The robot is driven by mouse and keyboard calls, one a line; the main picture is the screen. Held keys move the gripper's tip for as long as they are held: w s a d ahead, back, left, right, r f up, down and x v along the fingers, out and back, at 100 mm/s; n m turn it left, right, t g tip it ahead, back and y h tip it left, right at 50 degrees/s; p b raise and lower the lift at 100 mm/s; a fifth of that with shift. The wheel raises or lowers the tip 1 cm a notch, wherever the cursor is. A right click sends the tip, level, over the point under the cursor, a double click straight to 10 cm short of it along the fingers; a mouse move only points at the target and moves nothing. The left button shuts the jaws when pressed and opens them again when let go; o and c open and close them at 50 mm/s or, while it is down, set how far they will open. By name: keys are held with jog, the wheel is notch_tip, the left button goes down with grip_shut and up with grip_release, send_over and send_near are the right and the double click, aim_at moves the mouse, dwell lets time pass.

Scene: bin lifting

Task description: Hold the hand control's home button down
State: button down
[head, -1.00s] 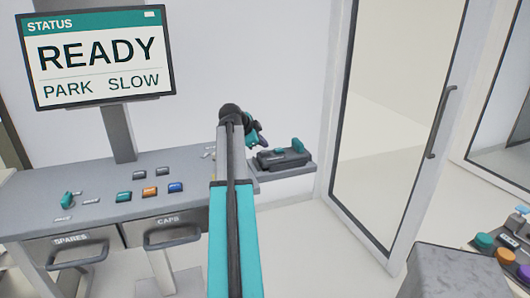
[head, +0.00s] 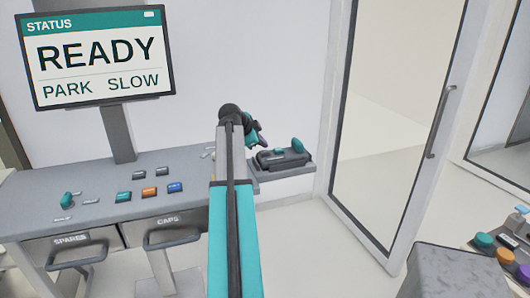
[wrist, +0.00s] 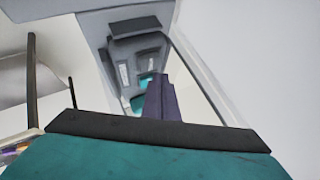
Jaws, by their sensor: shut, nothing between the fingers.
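The hand control (head: 284,159) is a dark grey unit with teal parts on a small grey shelf at the right end of the bench. In the wrist view the hand control (wrist: 136,44) shows light label-like patches and teal buttons (wrist: 145,79). I cannot tell which button is home. My gripper (head: 263,142) is shut and empty, just left of and above the hand control. In the wrist view its dark fingers (wrist: 161,98) point at the teal buttons and partly cover them. Whether they touch a button cannot be told.
A status screen (head: 95,54) reads READY, PARK, SLOW. The grey bench (head: 40,200) holds several coloured blocks, with drawers labelled SPARES (head: 70,239) and CAPS (head: 168,221) below. A glass door (head: 390,110) stands right of the shelf. A panel with coloured knobs (head: 484,241) is at lower right.

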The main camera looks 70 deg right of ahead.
jog(key=shift+f, duration=0.2)
jog(key=shift+f+b, duration=0.25)
jog(key=shift+b, duration=0.2)
